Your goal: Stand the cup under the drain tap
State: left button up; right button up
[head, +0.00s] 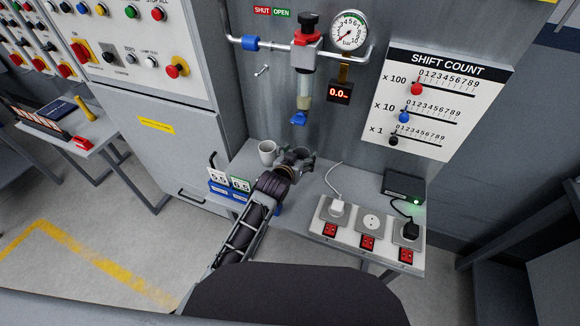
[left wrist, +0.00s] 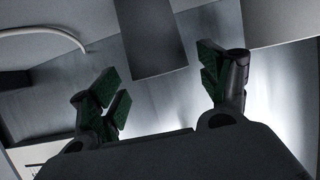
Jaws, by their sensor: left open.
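A pale grey cup (head: 267,151) stands upright on the back of the shelf, left of my left gripper. The drain tap (head: 299,118) is the small blue piece at the bottom of the clear filter bowl (head: 304,88) on the wall. My left gripper (head: 299,157) is low over the shelf, below the tap and to the right of the cup. In the left wrist view its green-padded fingers (left wrist: 163,82) stand apart, with nothing seen held between them. I cannot make out the cup in that view. My right gripper is not in view.
Blue-based number boxes (head: 229,188) stand left of my left arm. A socket strip (head: 366,222) with plugs and a black box (head: 404,187) with a green light fill the shelf's right side. A pressure gauge (head: 348,32) and a shift count board (head: 432,98) are above.

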pick_arm(q)
jog(key=v, duration=0.9)
jog(key=shift+s, duration=0.15)
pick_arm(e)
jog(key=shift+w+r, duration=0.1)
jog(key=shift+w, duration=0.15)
pick_arm(q)
jog(key=shift+a+r, duration=0.1)
jog(key=shift+r, duration=0.05)
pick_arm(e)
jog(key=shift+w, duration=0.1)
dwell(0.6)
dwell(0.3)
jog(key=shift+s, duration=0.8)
